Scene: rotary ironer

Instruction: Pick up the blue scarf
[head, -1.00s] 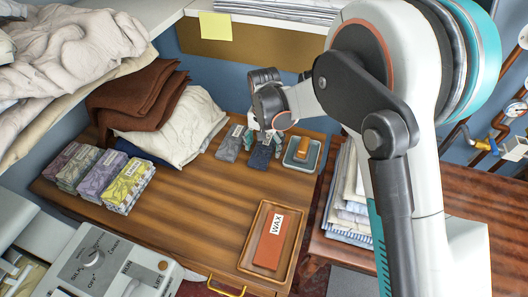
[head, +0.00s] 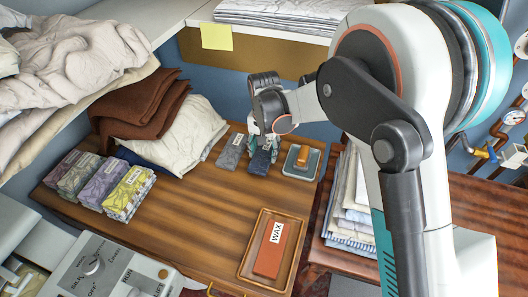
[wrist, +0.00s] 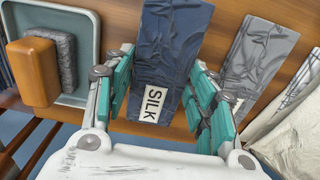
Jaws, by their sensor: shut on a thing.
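The blue scarf (wrist: 172,40) is a dark blue folded cloth with a white SILK label. It lies at the back of the wooden table, and in the head view it (head: 262,163) is partly covered by my gripper. My gripper (head: 264,148) points down over it. In the wrist view the teal-padded fingers of my gripper (wrist: 162,90) stand on both sides of the scarf's label end, shut on it. The scarf appears to rest at table level; I cannot tell whether any of it is raised.
A grey folded cloth (wrist: 262,55) lies close beside the scarf. On the other side is a tray (wrist: 83,12) with a wooden-handled block (wrist: 32,72). A cream cloth pile (head: 185,138), several folded patterned cloths (head: 128,192) and a wax tray (head: 245,270) share the table.

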